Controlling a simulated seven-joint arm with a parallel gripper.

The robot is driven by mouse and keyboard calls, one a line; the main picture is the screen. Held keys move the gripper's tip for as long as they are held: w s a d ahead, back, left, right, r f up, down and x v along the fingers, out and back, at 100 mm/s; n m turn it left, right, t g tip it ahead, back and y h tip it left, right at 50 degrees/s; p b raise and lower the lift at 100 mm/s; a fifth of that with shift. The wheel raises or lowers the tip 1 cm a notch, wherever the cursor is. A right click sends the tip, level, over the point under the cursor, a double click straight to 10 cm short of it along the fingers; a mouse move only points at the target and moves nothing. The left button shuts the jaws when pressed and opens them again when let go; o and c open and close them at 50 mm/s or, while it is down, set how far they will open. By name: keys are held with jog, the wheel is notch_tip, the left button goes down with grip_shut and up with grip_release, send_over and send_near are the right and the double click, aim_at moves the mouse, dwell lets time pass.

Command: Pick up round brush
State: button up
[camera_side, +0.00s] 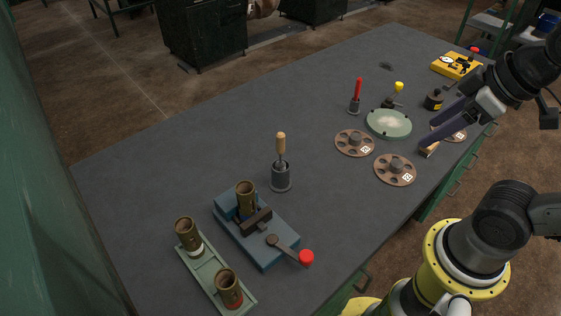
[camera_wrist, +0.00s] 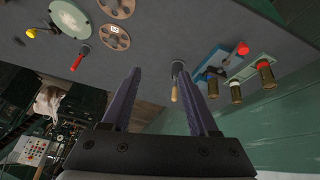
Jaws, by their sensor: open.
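A tool with a wooden handle (camera_side: 281,145) stands upright in a dark grey cup (camera_side: 280,178) near the middle of the table. It may be the round brush; its head is hidden in the cup. In the wrist view the wooden handle (camera_wrist: 174,93) appears between the fingers, closer to the right one. My gripper (camera_side: 408,130) is open and empty above the right part of the table, well apart from that handle. Its two dark fingers (camera_wrist: 162,75) also show in the wrist view. A small light wooden piece (camera_side: 430,149) shows just below the gripper, partly hidden.
A blue fixture (camera_side: 262,247) with a red-knobbed lever and a green tray (camera_side: 206,272) with brass cylinders are in front. The table's left part is clear.

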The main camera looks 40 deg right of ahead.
jog(key=w+a+r+n+g, duration=0.1)
jog(key=w+r+n, duration=0.5)
jog(key=w+n, duration=0.15)
jog(key=n+g, duration=0.5)
jog(key=n, duration=0.3)
send_over(280, 153)
jog(key=d, duration=0.1)
jog(key=f, duration=1.7)
jog(key=shift+w+d+f, duration=0.1)
jog(key=shift+w+f, duration=0.1)
jog(key=shift+w, duration=0.05)
jog(key=shift+w+a+f, duration=0.1)
jog(key=shift+f, duration=1.55)
jog(key=shift+a+f, duration=0.1)
jog(key=shift+f, duration=1.5)
jog(key=shift+c, duration=0.3)
grip_shut()
